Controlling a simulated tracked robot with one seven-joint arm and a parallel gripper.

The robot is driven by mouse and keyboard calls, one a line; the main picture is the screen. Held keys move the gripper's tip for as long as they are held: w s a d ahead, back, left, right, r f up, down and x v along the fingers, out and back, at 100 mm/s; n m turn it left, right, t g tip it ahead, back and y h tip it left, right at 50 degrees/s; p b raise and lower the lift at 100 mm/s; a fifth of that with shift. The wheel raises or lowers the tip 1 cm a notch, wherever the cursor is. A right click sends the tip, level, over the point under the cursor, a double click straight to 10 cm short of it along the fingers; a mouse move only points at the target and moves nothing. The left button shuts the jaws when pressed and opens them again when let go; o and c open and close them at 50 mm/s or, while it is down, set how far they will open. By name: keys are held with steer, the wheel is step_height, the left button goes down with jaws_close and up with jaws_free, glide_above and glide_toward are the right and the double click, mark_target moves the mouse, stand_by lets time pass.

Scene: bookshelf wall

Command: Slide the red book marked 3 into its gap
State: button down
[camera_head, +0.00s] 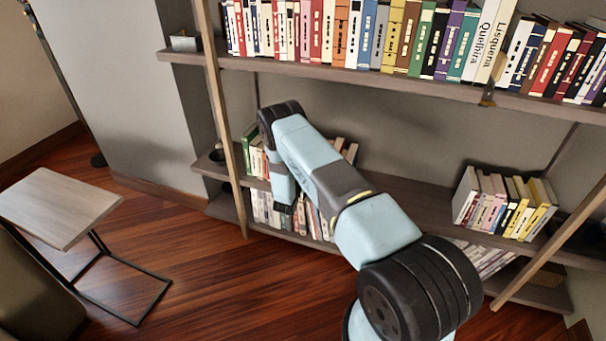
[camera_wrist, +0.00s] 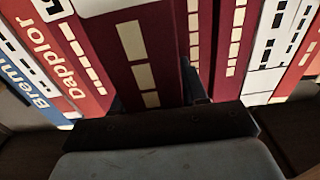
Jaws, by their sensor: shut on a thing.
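In the wrist view a dark red book (camera_wrist: 140,60) with cream spine blocks stands between the two dark fingers of my gripper (camera_wrist: 157,93). The gripper is shut on it near the spine's lower end. A white label shows only partly at the top edge, so no number 3 can be read. More dark red spines (camera_wrist: 232,45) stand close to its right, and a red book titled Dapplor (camera_wrist: 75,45) is to its left. No empty gap can be made out. In the head view my arm hides the gripper and the held book.
The middle shelf (camera_head: 400,195) has books (camera_head: 255,158) at the left, partly behind my arm, and a leaning group (camera_head: 505,205) at the right, with bare board between. A full upper shelf (camera_head: 300,68) runs above. A small side table (camera_head: 60,205) stands left.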

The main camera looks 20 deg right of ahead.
stand_by(0.3)
steer(key=c, duration=0.5)
jaws_free()
steer(key=shift+f, duration=0.1)
steer(key=v, duration=1.3)
steer(key=shift+s+a, duration=0.2)
steer(key=shift+s, duration=0.15)
